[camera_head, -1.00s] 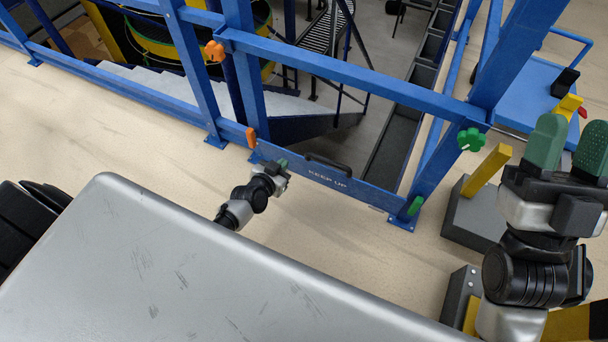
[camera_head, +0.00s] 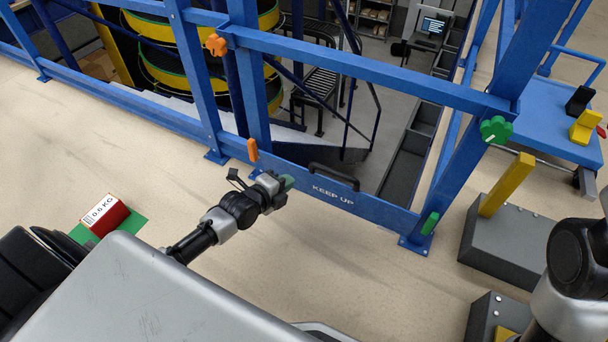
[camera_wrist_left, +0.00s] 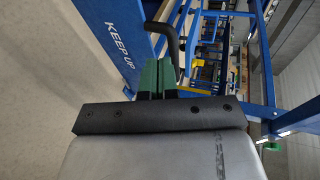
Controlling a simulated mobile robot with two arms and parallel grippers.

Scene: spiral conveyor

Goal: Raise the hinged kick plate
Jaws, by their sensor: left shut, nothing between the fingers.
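The kick plate (camera_head: 381,208) is a blue board marked KEEP UP, low in the blue frame, with a black handle (camera_head: 334,175) on its top edge. It stands upright between two posts, with an orange latch (camera_head: 252,150) at its left end and a green one (camera_head: 430,223) at its right. My left gripper (camera_head: 287,184) is shut and empty, beside the plate just left of the handle. In the left wrist view the green fingers (camera_wrist_left: 157,76) are together near the black handle (camera_wrist_left: 168,40); contact cannot be told. My right gripper is outside the view; only its arm shows.
Blue posts and a rail rise above the plate, with an orange knob (camera_head: 216,45) and a green knob (camera_head: 495,130). A grey block with a yellow post (camera_head: 507,185) stands right. A red box (camera_head: 103,214) lies on a green mat at left. The floor before the plate is clear.

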